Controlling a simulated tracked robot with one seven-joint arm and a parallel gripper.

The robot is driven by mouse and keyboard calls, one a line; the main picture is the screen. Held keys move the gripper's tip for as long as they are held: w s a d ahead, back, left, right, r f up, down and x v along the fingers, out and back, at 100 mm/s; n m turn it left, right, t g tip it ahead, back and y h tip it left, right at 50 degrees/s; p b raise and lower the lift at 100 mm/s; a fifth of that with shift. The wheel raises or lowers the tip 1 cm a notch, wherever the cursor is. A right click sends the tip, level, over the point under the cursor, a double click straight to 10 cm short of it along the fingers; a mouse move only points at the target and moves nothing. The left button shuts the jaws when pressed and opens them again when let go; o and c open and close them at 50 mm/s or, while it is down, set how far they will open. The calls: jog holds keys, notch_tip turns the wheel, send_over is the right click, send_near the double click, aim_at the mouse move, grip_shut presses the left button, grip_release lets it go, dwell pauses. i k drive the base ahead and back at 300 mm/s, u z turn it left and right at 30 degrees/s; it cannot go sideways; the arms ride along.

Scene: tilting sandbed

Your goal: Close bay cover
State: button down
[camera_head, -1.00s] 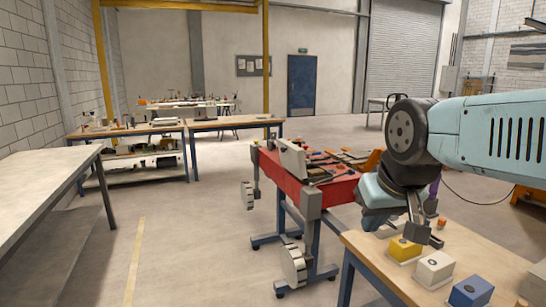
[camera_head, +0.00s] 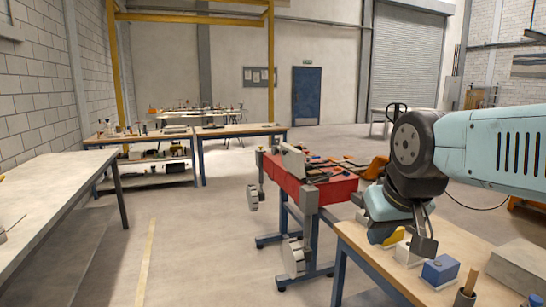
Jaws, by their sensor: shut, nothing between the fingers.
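A red box-shaped body (camera_head: 331,190) sits on a blue-legged stand in the middle, with round wheel-like parts hung at its side. A pale grey panel (camera_head: 293,162) stands tilted up at its left end; it looks like a raised cover, but I cannot tell its hinge.
The wooden bench (camera_head: 358,236) holds a yellow block (camera_head: 393,237), a white block (camera_head: 406,254), a blue block (camera_head: 440,270) and a grey box (camera_head: 518,266). A long pale table (camera_head: 60,175) stands at left. The floor (camera_head: 190,240) between is clear.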

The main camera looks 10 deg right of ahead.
aim_at(292, 158)
jog(key=u, duration=0.55)
jog(key=i, duration=1.55)
jog(key=z, duration=0.7)
